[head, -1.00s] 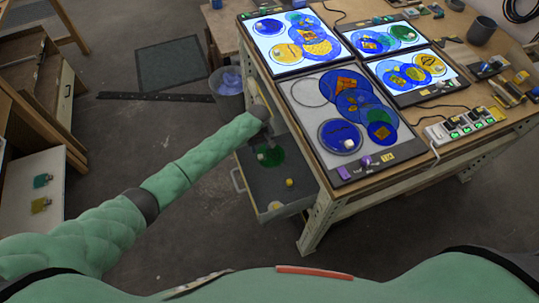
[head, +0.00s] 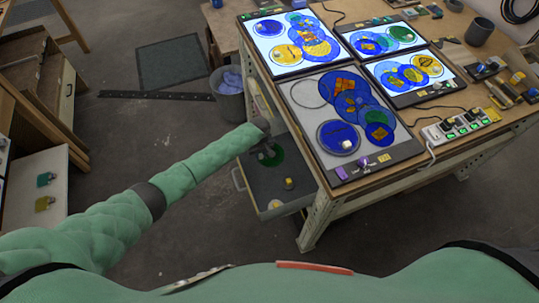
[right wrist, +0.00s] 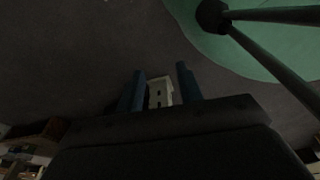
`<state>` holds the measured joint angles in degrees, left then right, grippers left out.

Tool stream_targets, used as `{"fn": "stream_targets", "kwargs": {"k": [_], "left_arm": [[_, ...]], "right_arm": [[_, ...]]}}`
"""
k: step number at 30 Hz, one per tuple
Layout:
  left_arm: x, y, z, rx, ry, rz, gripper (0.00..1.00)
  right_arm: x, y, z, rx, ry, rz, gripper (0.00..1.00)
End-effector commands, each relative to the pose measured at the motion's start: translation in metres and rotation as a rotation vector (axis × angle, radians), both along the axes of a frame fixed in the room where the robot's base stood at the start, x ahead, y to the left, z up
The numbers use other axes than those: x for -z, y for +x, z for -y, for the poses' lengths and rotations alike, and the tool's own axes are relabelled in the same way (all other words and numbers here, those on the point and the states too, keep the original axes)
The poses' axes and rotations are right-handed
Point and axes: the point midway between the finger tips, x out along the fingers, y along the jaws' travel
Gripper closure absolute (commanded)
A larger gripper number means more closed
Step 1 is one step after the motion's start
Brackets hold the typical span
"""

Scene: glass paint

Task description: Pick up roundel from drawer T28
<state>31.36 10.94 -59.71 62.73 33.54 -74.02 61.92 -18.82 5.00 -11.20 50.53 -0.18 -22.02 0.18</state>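A drawer (head: 241,180) stands open under the left side of the workbench. In it lies a green roundel (head: 277,158), a flat disc partly hidden by my left gripper. My left gripper (head: 268,152) points down over this roundel, close to it; its fingers are small and dark, and I cannot tell if they touch it or are shut. I cannot read the drawer's label. My right gripper (right wrist: 163,86) shows in the right wrist view with its two dark fingers apart and nothing held between them; a pale block-like thing shows beyond them.
Light panels with coloured roundels, among them a grey-topped panel (head: 304,122), cover the workbench top. A small yellow-and-white thing (head: 289,183) is in the drawer's front part. A bench leg (head: 314,226) stands right of the drawer. A grey bin (head: 230,103) stands behind.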

Motion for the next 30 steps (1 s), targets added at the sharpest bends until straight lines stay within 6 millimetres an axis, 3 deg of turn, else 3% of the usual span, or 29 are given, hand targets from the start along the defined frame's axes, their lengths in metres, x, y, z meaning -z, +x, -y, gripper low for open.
{"fn": "stream_targets", "kwargs": {"k": [2,14,19,24,30], "left_arm": [[0.0,0.0,0.0,0.0,0.0,0.0,1.0],[-0.005,0.0,0.0,0.0,-0.001,0.001,1.0],[-0.026,0.0,0.0,0.002,-0.001,0.003,1.0],[-0.057,0.0,0.001,0.001,-0.002,0.003,1.0],[-0.087,0.0,0.0,0.0,-0.002,0.002,1.0]], "right_arm": [[0.0,-0.001,0.0,0.0,0.0,-0.001,0.64],[0.002,0.0,0.0,0.0,0.0,-0.002,0.64],[0.002,0.014,-0.002,0.0,0.001,0.011,0.64],[-0.008,0.046,-0.01,-0.002,0.007,0.036,0.64],[-0.016,0.062,-0.015,0.001,0.009,0.042,0.64]]}}
